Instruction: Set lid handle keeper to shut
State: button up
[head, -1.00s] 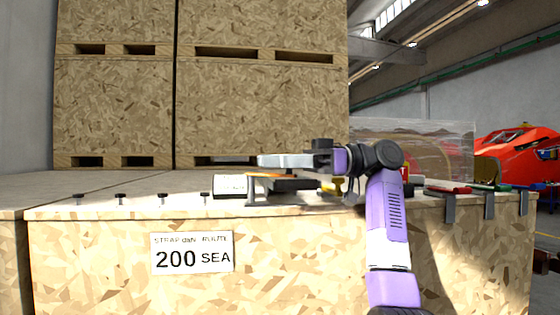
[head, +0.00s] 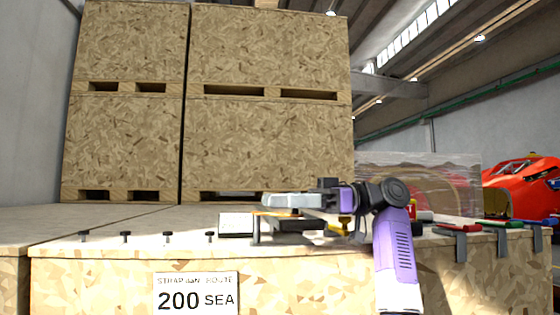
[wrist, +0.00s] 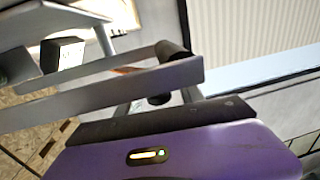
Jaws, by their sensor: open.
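My gripper (head: 270,203) reaches left over the top of the large wooden crate (head: 90,285), its grey fingers lying nearly level just above the items there. It is open, and I see nothing held between the fingers. Below it are a flat dark item (head: 298,224), an orange strip and a white-faced block (head: 236,224). A grey upright bracket (head: 256,231) stands at the crate's front edge under the fingertips. In the wrist view, long grey bars (wrist: 110,95) cross above my purple gripper body. I cannot tell which part is the lid handle keeper, or whether it is open or shut.
Several small dark pegs (head: 126,236) line the crate's left front edge. Clamps with coloured handles (head: 455,233) sit at the right. A yellow item (head: 345,226) is beside my wrist. Tall stacked crates (head: 270,140) and a clear panel (head: 425,185) stand behind.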

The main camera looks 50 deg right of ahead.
notch_tip(320, 180, up, 20)
jog(key=b, duration=0.1)
jog(key=shift+b, duration=0.3)
dwell(0.4)
